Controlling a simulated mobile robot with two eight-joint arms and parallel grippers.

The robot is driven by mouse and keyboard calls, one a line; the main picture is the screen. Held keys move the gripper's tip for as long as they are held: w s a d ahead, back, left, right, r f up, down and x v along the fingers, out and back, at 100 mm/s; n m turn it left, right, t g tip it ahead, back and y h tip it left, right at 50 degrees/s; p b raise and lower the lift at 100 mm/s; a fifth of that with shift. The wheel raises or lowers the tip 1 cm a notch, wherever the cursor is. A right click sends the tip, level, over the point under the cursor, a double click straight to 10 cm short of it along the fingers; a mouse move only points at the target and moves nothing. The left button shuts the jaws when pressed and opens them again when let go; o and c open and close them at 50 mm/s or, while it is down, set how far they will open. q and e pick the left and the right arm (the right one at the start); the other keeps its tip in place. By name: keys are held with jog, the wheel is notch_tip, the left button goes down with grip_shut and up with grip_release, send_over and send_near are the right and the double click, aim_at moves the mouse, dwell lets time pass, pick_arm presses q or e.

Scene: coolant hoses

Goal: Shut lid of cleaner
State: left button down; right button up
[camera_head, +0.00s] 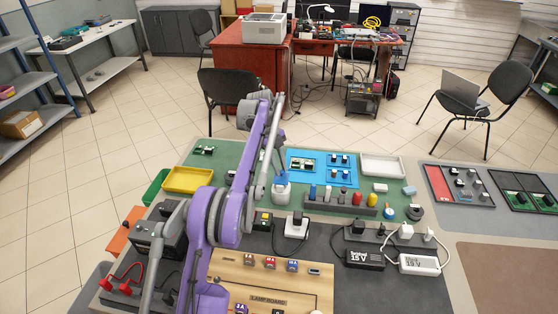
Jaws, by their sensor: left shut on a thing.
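A small pale container (281,192), which looks like the cleaner, stands on the green mat left of the blue mat. My left arm, purple and grey, reaches up from the bottom and folds down to it. My left gripper (279,177) is right at the container's top and is shut on a part of it. The fingertips are small and partly hidden, so I cannot tell which part is held or how far the lid is open. My right gripper is not in view.
A yellow tray (188,179) lies to the left. A grey holder with coloured items (340,203) stands to the right, and a white tray (382,166) behind it. A white plug block (297,224) and a wooden lamp board (268,284) are nearer.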

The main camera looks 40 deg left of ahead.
pick_arm(q)
jog(key=shift+w+a+f+g+h+p, duration=0.15)
jog(key=shift+w+f+g+h+p, duration=0.2)
jog(key=shift+g+p, duration=0.4)
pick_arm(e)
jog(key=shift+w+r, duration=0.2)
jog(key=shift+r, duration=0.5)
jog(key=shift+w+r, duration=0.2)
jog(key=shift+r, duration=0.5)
pick_arm(q)
jog(key=shift+s, duration=0.1)
jog(key=c, duration=0.7)
grip_release()
jog(key=shift+c, duration=0.2)
jog(key=p+v, duration=0.5)
jog(key=v, duration=0.5)
jog(key=shift+r, duration=0.35)
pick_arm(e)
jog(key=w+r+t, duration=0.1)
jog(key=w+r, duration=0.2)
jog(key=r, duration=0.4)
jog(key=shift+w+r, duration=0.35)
pick_arm(q)
jog(key=shift+a, duration=0.15)
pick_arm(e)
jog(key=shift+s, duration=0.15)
